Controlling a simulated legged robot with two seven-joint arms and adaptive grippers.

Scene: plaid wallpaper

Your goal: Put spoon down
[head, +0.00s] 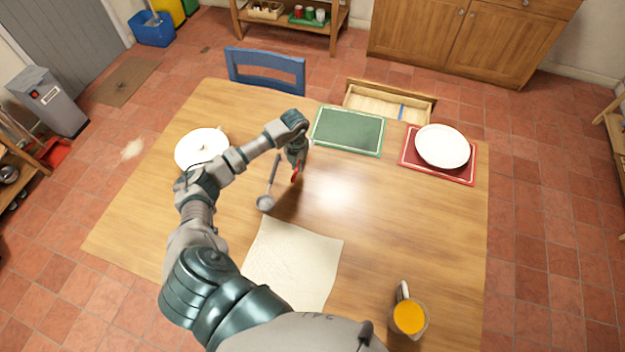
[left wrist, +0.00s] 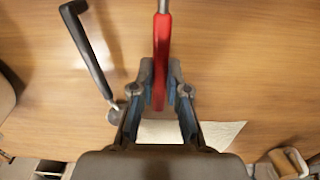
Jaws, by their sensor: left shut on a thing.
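My left gripper (head: 297,162) is above the middle of the table, fingers pointing down. In the left wrist view its fingers (left wrist: 160,88) are shut on a red-handled utensil (left wrist: 161,45) with a metal shaft. The red handle (head: 296,174) also shows below the gripper in the head view. The utensil's far end is hidden, so I cannot tell whether it is a spoon. A dark-handled ladle-like utensil (head: 266,201) with a round grey bowl is beside the gripper, to its left, and also shows in the left wrist view (left wrist: 88,52). My right gripper is not in view.
The wooden table (head: 400,225) has clear room right of the gripper. A white plate (head: 186,152) is at left, a green board (head: 349,130) behind, and a plate on a red mat (head: 468,178) at right. A paper sheet (head: 290,262) and orange drink (head: 408,317) are nearer. A drawer (head: 372,105) stands open.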

